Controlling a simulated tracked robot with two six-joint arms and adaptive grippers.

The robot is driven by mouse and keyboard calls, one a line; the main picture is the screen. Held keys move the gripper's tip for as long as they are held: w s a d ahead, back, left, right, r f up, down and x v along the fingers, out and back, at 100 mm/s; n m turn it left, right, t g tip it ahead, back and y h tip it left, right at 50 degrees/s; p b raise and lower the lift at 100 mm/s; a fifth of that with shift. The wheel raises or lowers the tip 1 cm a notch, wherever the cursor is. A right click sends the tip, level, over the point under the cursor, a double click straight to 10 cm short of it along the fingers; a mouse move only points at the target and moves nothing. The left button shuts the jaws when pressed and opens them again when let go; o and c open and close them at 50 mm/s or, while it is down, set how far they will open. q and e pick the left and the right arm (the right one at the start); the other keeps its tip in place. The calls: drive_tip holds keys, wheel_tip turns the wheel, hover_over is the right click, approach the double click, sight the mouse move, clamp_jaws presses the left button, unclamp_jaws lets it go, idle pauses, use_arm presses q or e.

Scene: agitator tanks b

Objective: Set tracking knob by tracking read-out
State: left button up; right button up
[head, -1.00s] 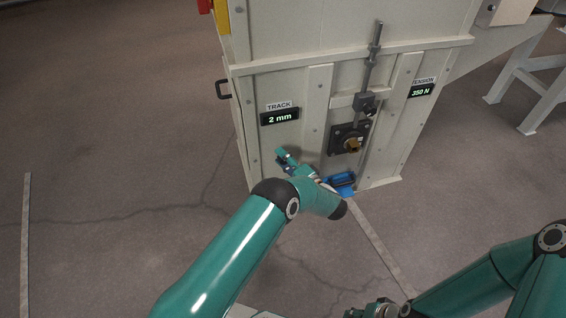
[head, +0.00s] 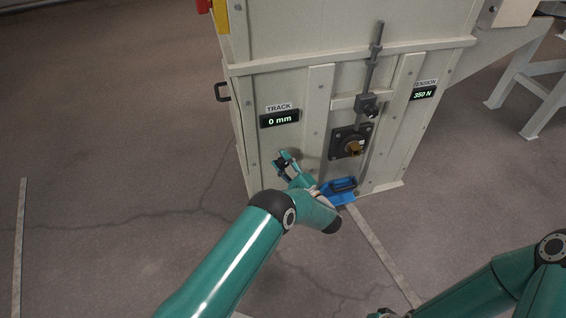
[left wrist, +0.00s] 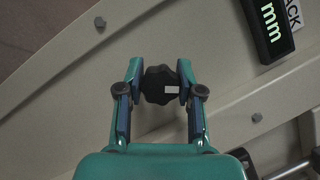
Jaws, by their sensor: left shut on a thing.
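The tracking read-out (head: 280,119) under the TRACK label shows 0 mm in the head view. Part of it, with "mm", shows in the left wrist view (left wrist: 270,28). The tracking knob (left wrist: 161,85) is black and lobed with a white mark, on the pale panel. My left gripper (left wrist: 160,88) is shut on the knob, one finger on each side. In the head view my left gripper (head: 286,164) is at the panel below the read-out, and it hides most of the knob. My right arm is at the lower right; its gripper is barely in the picture.
A TENSION read-out (head: 423,93) shows 350 N at the right.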

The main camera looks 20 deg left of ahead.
use_arm(q)
drive_tip(key=shift+d+f, duration=0.2)
drive_tip(key=shift+d, duration=0.05)
drive_tip(key=o, duration=1)
drive_tip(key=shift+c, duration=0.2)
drive_tip(key=shift+o, duration=1.1)
drive_tip(key=shift+a, duration=0.15)
drive_tip(key=v, duration=1.2)
drive_tip(key=shift+a, duration=0.1)
